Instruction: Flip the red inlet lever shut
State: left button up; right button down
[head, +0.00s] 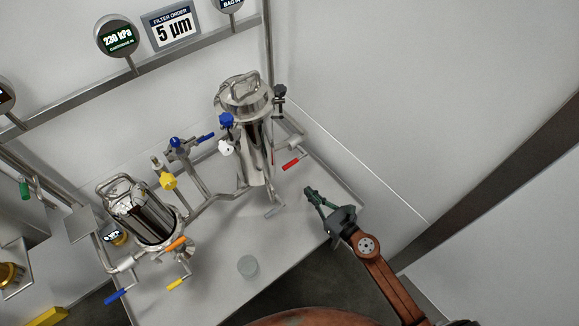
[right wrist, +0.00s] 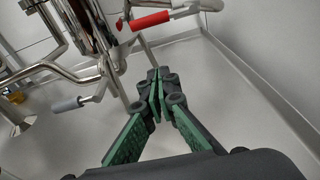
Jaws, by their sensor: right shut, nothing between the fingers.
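The red lever (head: 291,164) sticks out on the right side of the tall steel filter housing (head: 256,150), low on its pipework. In the right wrist view the red lever (right wrist: 150,21) is at the top, on a steel valve, its handle pointing left. My right gripper (head: 309,192) is shut and empty, to the right of and below the lever in the head view, apart from it. In the right wrist view its green-padded fingers (right wrist: 156,80) meet at the tips, below the lever. My left gripper is not in view.
A grey-handled lever (head: 273,211) hangs below the tall housing, left of my right gripper. A shorter housing (head: 145,215) with orange, blue and yellow levers stands at left. A wall rises behind.

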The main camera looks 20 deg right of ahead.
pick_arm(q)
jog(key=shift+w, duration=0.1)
pick_arm(e)
jog(key=shift+a, duration=0.2)
jog(key=shift+w+a, duration=0.1)
jog(key=shift+a, duration=0.05)
jog(key=x, duration=1)
jog(key=shift+f, duration=0.1)
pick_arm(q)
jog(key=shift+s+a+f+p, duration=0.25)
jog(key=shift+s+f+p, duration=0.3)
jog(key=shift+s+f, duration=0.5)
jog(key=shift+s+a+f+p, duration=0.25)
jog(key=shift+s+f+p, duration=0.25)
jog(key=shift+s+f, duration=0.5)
pick_arm(e)
jog(key=shift+s+r, duration=0.2)
jog(key=shift+r, duration=0.8)
jog(key=shift+s+r, duration=0.25)
jog(key=shift+r, duration=0.75)
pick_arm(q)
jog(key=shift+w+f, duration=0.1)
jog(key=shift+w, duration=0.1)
pick_arm(e)
jog(key=shift+r, duration=0.1)
